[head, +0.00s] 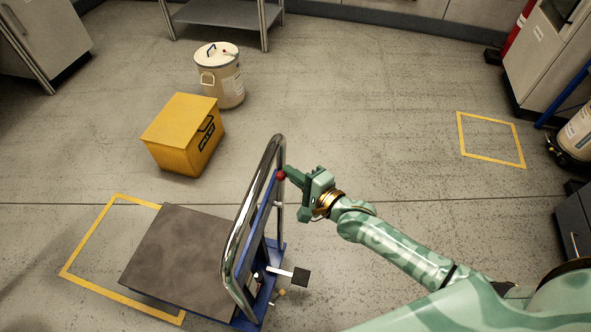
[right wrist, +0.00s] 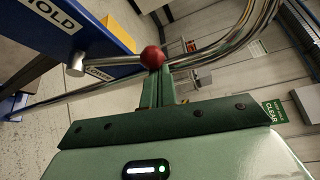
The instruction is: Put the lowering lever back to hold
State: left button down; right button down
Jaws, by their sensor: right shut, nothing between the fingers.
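The lowering lever's red knob (head: 281,176) is at the upper part of the blue post beside the lift cart's chrome handle. In the right wrist view the lever (right wrist: 112,61) is a thin metal rod ending in the red ball. The rod runs beside the LOWER label, while the HOLD label (right wrist: 55,13) is on the blue plate farther up and left. My right gripper (head: 289,172) is shut and empty, its fingertips right at the knob; I cannot tell whether they touch it. My left gripper is not in view.
The cart's dark platform (head: 180,255) lies low over a yellow floor outline (head: 85,234). The chrome handle (head: 247,215) stands close to my right gripper, with a black pedal (head: 301,276) below. A yellow box (head: 181,137) and a white drum (head: 220,77) stand behind.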

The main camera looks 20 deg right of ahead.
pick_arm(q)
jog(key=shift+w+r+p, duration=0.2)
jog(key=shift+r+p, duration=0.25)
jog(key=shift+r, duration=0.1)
pick_arm(e)
jog(key=shift+s+a+r+n+t+y, duration=0.2)
jog(key=shift+s+a+n+t, duration=0.15)
jog(key=shift+s+n, duration=0.2)
jog(key=shift+s+a+r+n+t+y, duration=0.1)
jog(key=shift+s+a+r+n+t, duration=0.15)
jog(key=shift+s+a+n, duration=0.25)
jog(key=shift+s+a+r+n+t+y, duration=0.1)
jog(key=shift+s+a+r+n+t, duration=0.15)
jog(key=shift+s+n, duration=0.3)
jog(key=shift+f, duration=0.1)
jog(key=shift+w, duration=0.1)
